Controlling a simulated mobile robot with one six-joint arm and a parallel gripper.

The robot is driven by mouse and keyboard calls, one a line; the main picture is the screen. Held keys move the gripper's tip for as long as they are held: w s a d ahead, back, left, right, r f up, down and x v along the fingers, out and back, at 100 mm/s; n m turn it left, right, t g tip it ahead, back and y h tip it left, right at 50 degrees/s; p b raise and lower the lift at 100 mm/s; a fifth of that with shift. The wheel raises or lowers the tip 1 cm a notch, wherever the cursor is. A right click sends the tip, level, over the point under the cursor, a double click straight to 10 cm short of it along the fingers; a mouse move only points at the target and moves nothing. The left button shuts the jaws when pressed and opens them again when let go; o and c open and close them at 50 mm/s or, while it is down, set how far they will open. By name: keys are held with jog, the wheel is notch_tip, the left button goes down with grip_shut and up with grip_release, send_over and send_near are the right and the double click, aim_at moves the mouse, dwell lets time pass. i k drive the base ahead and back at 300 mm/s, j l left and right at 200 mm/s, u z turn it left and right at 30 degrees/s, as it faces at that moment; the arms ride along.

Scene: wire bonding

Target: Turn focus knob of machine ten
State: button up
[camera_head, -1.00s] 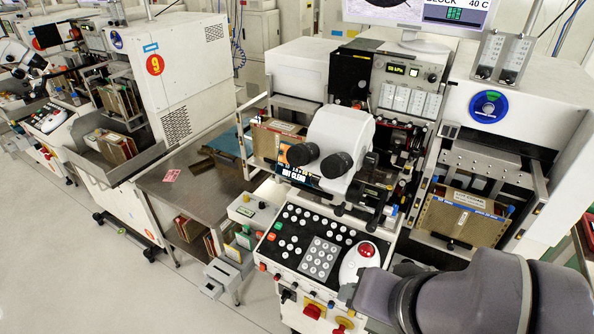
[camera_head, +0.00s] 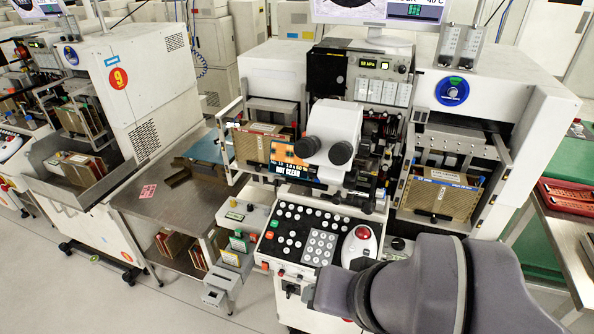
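The wire bonder in the middle has a white microscope head (camera_head: 335,122) with two black eyepieces (camera_head: 325,149). Its own number does not show; the machine to its left carries a red 9. Dark knobs and small parts (camera_head: 368,185) sit right of and below the eyepieces, but I cannot tell which is the focus knob. Below them is a black control panel (camera_head: 290,258) with many round buttons, beside a white pad with a red ball (camera_head: 362,233). My grey arm fills the lower right in front of the machine. No gripper fingers show.
A steel side table (camera_head: 150,205) stands between the middle machine and machine nine (camera_head: 165,60). Magazine holders (camera_head: 440,197) flank the microscope. A red tray (camera_head: 568,196) lies on a bench at the right. Open floor (camera_head: 120,290) is at the lower left.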

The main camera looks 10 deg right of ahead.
aim_at(351, 177)
jog(key=i+l, duration=0.1)
jog(key=l, duration=0.45)
jog(key=i+l+z, duration=0.1)
jog(key=z, duration=0.3)
jog(key=i+l+z, duration=0.1)
jog(key=z, duration=0.35)
